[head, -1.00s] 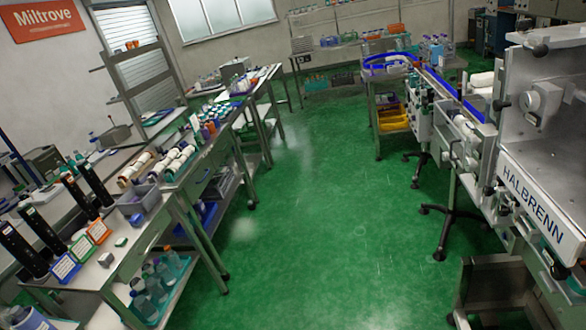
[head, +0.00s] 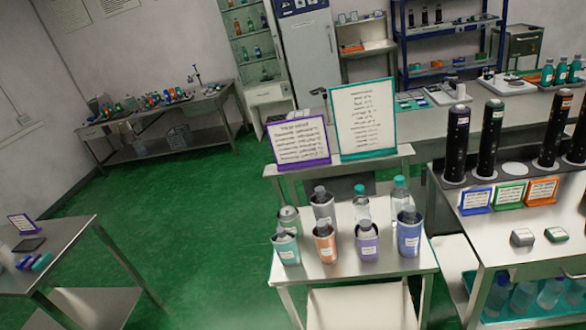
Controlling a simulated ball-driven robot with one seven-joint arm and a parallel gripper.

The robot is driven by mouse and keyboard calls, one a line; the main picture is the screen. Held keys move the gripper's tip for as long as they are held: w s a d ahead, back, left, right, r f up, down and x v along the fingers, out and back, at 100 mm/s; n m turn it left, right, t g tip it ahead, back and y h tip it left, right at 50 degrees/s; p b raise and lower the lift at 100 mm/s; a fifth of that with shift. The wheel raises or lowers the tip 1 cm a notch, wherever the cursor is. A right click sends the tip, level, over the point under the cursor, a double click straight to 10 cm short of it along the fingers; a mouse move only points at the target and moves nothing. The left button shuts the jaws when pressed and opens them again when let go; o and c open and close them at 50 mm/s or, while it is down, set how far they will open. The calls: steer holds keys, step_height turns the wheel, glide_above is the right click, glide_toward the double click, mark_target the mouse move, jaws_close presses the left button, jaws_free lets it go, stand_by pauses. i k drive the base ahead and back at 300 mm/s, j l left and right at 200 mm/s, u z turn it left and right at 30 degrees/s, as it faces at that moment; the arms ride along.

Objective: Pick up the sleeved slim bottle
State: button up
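My gripper is not in view. I cannot tell for certain which item is the sleeved slim bottle. On a small steel table (head: 350,278), capped bottles stand in a teal sleeve or cup (head: 287,250), an orange one (head: 325,247), a purple one (head: 367,246) and a blue one (head: 409,238). Behind them are a grey-capped bottle in a grey wrap (head: 322,207), a clear teal-capped bottle (head: 361,206), another teal-capped bottle (head: 400,194) and a short grey can (head: 289,220). All stand upright. The front ones partly hide those behind.
Several tall dark cylinders (head: 457,145) stand on a bench at right, behind small cards (head: 509,194). A purple-framed sign (head: 298,142) and a teal-framed sign (head: 363,118) stand behind the small table. A low table (head: 75,260) is at left. Green floor (head: 190,230) between is clear.

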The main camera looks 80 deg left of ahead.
mark_target(324, 233)
steer(key=k+j+u, duration=0.45)
steer(key=j, duration=0.2)
steer(key=k+j+u, duration=0.45)
steer(key=j, duration=0.3)
steer(key=i, duration=0.05)
